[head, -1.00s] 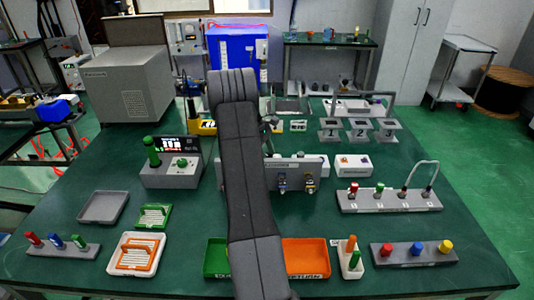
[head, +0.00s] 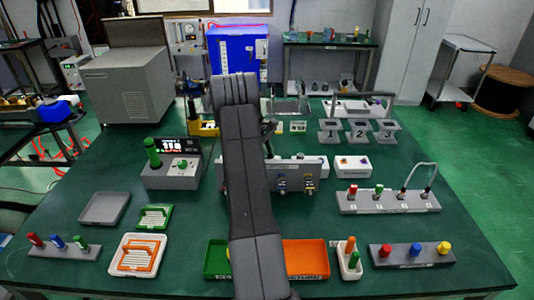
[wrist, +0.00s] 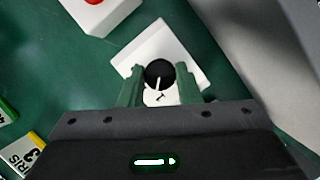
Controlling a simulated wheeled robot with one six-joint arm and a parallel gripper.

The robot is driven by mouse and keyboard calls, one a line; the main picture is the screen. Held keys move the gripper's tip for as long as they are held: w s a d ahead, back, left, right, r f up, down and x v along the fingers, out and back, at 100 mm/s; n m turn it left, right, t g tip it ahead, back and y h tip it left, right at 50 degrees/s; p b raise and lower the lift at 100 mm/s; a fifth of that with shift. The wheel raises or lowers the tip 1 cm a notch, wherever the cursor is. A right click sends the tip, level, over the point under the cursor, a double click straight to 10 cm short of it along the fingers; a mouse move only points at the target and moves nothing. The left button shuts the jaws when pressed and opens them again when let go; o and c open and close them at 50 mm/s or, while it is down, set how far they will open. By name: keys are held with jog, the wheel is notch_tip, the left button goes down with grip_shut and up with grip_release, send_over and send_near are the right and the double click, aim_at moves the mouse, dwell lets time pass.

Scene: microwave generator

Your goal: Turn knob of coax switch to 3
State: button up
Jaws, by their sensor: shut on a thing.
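In the wrist view, the coax switch is a white box (wrist: 180,48) set at a slant on the green table, with a round black knob (wrist: 157,70) on it. A white pointer line on the knob points down in the picture, toward my gripper's palm. A dark mark, too small to read, shows on the white face below the knob. My gripper (wrist: 159,84) has its two green fingers on either side of the knob and is shut on it. In the head view, my own arm hides the gripper, and I cannot make out the switch.
A white box with a red top (wrist: 95,5) stands close by at the upper left of the wrist view. A large grey surface (wrist: 275,60) is at the right. Yellow and green labelled pieces lie at the left edge. Green table shows between them.

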jog(key=m, duration=0.2)
jog(key=m+g+y+p, duration=0.1)
jog(key=m, duration=0.1)
jog(key=shift+w+d+m, duration=0.1)
jog(key=shift+w+m, duration=0.05)
jog(key=shift+m, duration=0.15)
jog(key=m+y, duration=0.1)
jog(key=m, duration=0.1)
jog(key=m+y, duration=0.1)
jog(key=m, duration=0.1)
jog(key=shift+d+m+g+p, duration=0.1)
jog(key=shift+m+g+p, duration=0.2)
jog(key=shift+g+p, duration=0.1)
jog(key=m+y, duration=0.1)
jog(key=m, duration=0.3)
jog(key=shift+d+y, duration=0.15)
jog(key=shift+y, duration=0.25)
jog(key=shift+m+t+y, duration=0.3)
jog(key=shift+m+y, duration=0.4)
jog(key=shift+m, duration=1.5)
jog(key=o, duration=1)
jog(key=v, duration=1.4)
